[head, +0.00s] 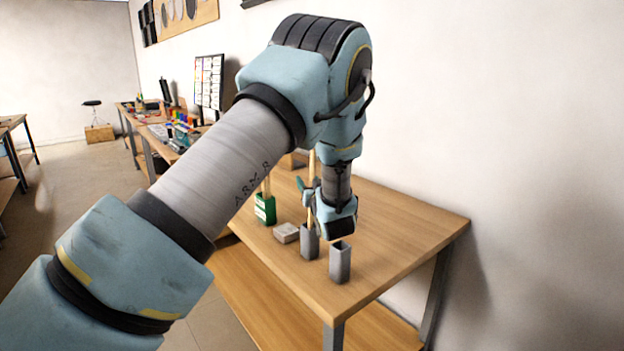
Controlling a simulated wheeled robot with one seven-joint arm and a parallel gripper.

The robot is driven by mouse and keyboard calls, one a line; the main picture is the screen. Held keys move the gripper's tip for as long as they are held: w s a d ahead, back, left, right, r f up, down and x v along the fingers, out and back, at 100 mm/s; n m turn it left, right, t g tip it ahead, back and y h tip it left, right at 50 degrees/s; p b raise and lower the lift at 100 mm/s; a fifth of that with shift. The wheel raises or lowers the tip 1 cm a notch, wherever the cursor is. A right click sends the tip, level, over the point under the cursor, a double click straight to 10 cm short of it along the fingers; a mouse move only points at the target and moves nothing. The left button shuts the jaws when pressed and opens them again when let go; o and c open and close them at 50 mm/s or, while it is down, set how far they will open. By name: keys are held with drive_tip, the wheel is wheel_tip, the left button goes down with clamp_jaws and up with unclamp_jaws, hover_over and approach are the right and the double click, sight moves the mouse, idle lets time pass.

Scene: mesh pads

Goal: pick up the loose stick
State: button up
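A pale wooden stick (311,221) stands upright at the left side of my gripper (331,217). Its lower end meets the mouth of a grey square holder (309,243), and part of its middle is hidden by the gripper. Another pale stick (267,187) stands in a green holder (265,209) farther left, its upper part hidden by my arm. My gripper hangs low over the table, above and beside the grey holder. Its fingers are not clear, so I cannot tell whether it touches the near stick. No stick is seen lying loose on the table.
A second grey holder (340,263) stands near the front edge and shows no stick. A small pale grey block (286,233) lies between the green and grey holders. The wooden table (410,227) is bare on the right, with a white wall behind.

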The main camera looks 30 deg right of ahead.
clamp_jaws()
idle(0.6)
